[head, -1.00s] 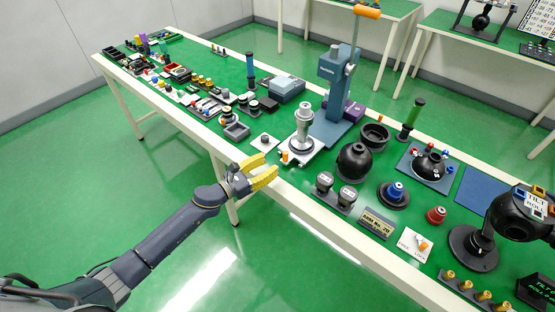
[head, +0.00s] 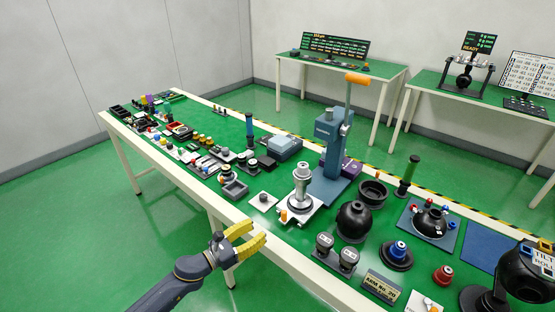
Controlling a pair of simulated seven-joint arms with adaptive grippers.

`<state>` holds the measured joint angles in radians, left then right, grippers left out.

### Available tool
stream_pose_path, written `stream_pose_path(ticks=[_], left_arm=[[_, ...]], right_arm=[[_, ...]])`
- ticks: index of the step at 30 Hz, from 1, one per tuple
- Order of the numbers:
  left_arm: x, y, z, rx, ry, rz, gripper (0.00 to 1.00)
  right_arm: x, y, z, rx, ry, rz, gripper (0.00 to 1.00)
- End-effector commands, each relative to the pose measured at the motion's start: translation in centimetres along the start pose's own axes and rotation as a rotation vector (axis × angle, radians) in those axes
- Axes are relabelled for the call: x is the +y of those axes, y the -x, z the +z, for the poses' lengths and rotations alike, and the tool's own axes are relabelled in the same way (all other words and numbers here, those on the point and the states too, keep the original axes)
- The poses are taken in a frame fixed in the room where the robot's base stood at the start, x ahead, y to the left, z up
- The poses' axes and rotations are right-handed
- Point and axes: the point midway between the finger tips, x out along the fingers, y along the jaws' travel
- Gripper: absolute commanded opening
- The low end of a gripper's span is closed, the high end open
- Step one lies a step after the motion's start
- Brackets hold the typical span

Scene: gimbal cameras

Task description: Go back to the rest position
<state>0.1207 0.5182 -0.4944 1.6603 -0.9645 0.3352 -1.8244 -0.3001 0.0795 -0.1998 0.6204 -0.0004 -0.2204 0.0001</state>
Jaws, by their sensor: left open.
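My left gripper (head: 247,242) with yellow fingers is open and empty. It is in front of the near edge of the long green-topped table (head: 262,228), at the lower middle of the head view. The fingers point up and to the right, and nothing is between them. My left arm comes in from the bottom. My right gripper is not in view.
On the table near the gripper are a grey metal fixture (head: 299,190) on a white plate, a blue lever press (head: 332,150), black spheres (head: 354,220) and two grey-capped pieces (head: 336,254). Small parts crowd the left end. Green floor is free in front at left.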

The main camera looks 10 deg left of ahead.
Motion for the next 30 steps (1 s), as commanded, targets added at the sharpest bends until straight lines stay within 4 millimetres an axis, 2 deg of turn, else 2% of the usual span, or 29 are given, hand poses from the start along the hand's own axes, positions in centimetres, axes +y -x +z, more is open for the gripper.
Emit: stream_pose_path(ticks=[5,11,14,20,27,30], left_arm=[[-0.2,0.6,0.7,-0.039,0.182,0.115,0.41],[0.3,3.7,1.4,-0.134,0.600,0.374,0.41],[0.7,6.2,1.1,-0.189,0.820,0.512,0.41],[0.4,12.6,-0.4,-0.318,1.245,0.793,0.41],[-2.2,21.5,-2.9,-0.506,1.674,1.138,0.41],[-3.4,24.4,-3.5,-0.573,1.782,1.246,0.41]], right_arm=[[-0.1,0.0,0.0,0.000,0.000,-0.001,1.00],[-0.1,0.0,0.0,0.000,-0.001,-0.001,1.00],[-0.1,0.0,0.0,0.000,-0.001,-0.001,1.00],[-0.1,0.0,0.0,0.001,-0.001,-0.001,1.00],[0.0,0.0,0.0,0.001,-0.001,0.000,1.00],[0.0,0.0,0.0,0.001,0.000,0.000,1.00]])
